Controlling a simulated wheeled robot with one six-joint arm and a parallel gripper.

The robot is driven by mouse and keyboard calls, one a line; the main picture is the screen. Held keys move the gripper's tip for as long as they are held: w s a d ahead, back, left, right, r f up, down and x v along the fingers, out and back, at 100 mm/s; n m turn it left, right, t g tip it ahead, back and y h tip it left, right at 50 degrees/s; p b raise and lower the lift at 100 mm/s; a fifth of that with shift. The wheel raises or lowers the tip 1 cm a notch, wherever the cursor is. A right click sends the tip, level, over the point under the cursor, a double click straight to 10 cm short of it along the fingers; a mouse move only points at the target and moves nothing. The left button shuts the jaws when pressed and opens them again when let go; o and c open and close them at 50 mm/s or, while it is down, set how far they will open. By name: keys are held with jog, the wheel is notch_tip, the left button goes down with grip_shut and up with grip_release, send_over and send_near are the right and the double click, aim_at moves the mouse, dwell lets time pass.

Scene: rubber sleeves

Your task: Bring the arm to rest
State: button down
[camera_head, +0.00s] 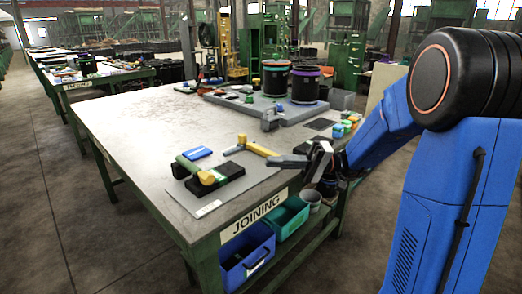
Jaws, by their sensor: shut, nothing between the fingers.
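My blue and black arm comes in from the right edge and reaches over the right front side of the workbench (130,122). My gripper (272,161) points left, just above the bench's front right part, near a hammer with a yellow handle (262,149). The fingers look closed together with nothing held. The wrist is dark and partly hides the bench edge behind it.
A black block (230,170) with a green and tan tool on it and a blue box (197,153) lie left of my gripper. Two dark drums (305,88) stand on a grey tray at the back. Blue (246,256) and teal bins sit below. The bench's left side is clear.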

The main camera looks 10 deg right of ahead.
jog(key=s+a+f+g+h, duration=0.1)
jog(key=s+f+h, duration=0.2)
jog(key=s, duration=0.3)
jog(key=s+a+f+m+h, duration=0.1)
jog(key=s+f+h, duration=0.25)
jog(key=s, duration=0.25)
jog(key=s+a+f+g+h, duration=0.1)
jog(key=s+f+h, duration=0.1)
jog(key=s+h, duration=0.3)
jog(key=s+d+f+m+t+h, duration=0.1)
jog(key=s+d+t+h, duration=0.2)
jog(key=d, duration=0.4)
jog(key=s+d+f+m+t+h, duration=0.1)
jog(key=s+d+t+h, duration=0.2)
jog(key=d+t+h, duration=0.1)
jog(key=shift+s+d+f+h, duration=0.3)
jog(key=shift+d+h, duration=0.35)
jog(key=shift+d, duration=0.75)
